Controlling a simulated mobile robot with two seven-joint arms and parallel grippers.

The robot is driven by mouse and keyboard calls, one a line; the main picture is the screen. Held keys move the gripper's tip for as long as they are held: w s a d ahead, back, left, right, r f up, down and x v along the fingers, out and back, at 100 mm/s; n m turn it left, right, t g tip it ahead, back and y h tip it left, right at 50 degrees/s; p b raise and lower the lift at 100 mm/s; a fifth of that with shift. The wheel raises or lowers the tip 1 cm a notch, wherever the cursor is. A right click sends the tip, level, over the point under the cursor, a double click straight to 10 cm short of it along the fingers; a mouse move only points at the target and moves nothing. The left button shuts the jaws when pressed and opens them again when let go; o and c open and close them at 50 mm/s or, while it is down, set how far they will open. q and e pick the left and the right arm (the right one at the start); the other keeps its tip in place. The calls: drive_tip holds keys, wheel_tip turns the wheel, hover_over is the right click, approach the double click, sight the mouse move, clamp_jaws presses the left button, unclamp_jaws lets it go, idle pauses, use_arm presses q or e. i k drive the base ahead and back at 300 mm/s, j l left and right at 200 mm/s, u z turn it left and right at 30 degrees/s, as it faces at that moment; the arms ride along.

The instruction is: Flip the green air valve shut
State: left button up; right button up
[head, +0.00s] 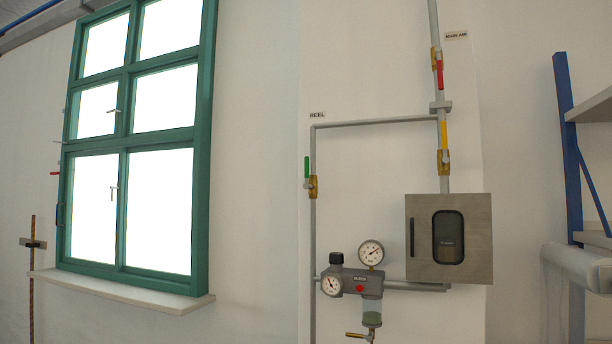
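The green air valve (308,168) is in the head view, on the vertical grey pipe below the REEL label. Its green handle points straight up, in line with the pipe, above a brass body (313,187). Neither of my grippers shows in the head view, so nothing is seen touching the valve.
A red-handled valve (440,74) and a yellow-handled valve (444,136) sit on the right pipe. Below are a grey metal box (480,240) and a regulator with gauges (371,252). A green-framed window (203,150) is left, blue shelving (566,130) right.

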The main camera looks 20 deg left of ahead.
sight(306, 186)
drive_tip(key=i+j, duration=0.2)
drive_tip(key=j, duration=0.15)
drive_tip(key=i+j+z, duration=0.15)
drive_tip(key=i+j, duration=0.2)
drive_tip(key=j, duration=0.3)
drive_tip(key=i+j+z, duration=0.1)
drive_tip(key=j, duration=0.25)
drive_tip(key=i+j+z, duration=0.1)
drive_tip(key=j, duration=0.3)
drive_tip(key=i+j, duration=0.25)
drive_tip(key=i+j+z, duration=0.1)
drive_tip(key=j, duration=0.4)
drive_tip(key=i+j+z, duration=0.1)
drive_tip(key=j, duration=0.3)
drive_tip(key=i, duration=0.1)
